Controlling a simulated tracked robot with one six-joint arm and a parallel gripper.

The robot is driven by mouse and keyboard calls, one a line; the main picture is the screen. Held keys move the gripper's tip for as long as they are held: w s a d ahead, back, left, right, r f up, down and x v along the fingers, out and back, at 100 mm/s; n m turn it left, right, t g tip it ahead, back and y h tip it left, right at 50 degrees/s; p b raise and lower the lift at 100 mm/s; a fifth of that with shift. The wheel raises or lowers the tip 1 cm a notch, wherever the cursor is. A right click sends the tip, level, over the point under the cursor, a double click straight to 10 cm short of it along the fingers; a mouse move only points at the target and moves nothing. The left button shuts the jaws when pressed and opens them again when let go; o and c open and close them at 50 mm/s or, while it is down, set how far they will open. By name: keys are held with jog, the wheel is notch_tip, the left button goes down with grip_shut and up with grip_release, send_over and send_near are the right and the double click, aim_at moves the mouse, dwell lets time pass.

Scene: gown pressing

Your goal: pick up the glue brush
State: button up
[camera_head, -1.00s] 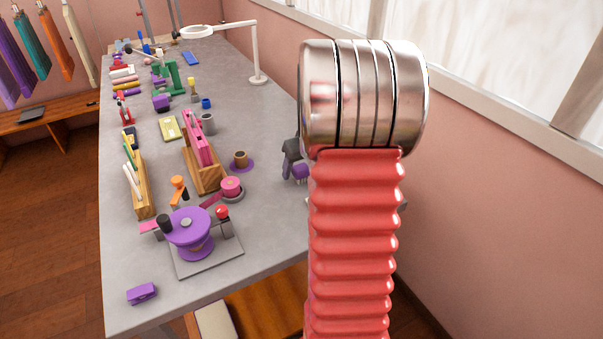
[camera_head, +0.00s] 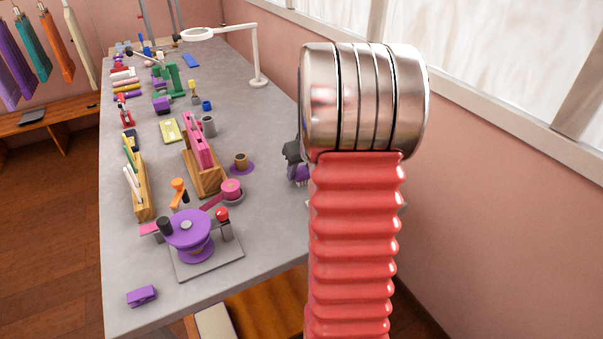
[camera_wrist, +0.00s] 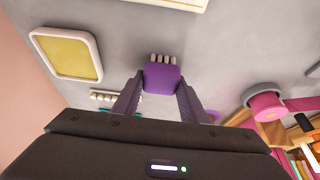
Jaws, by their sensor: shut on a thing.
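The glue brush (camera_wrist: 161,78) shows in the wrist view as a purple block with a row of pale bristles on its far end. My gripper (camera_wrist: 160,88) has its two purple fingers against the block's two sides, shut on it. The grey table top lies beyond the brush; I cannot tell whether the brush touches it. In the head view my gripper (camera_head: 298,172) is small at the table's right edge, partly hidden behind my red arm, and the brush cannot be made out clearly there.
In the wrist view, a yellow pad in a pale frame (camera_wrist: 66,54) lies left and a pink roll (camera_wrist: 266,104) right. A pale tufted strip (camera_wrist: 102,95) is near the left finger. In the head view, a purple wheel device (camera_head: 187,230) and wooden rack (camera_head: 207,183) stand left of my gripper.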

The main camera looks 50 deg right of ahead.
notch_tip(320, 180, up, 10)
dwell(0.6)
jog(key=o, duration=0.5)
jog(key=c, duration=0.3)
jog(key=w+d, duration=0.2)
jog(key=w+d+f+n, duration=0.1)
jog(key=w+d, duration=0.1)
jog(key=w+d+n+y, duration=0.1)
jog(key=w+d, duration=0.1)
jog(key=shift+w+f, duration=0.2)
jog(key=shift+w, duration=0.2)
jog(key=shift+c, duration=0.2)
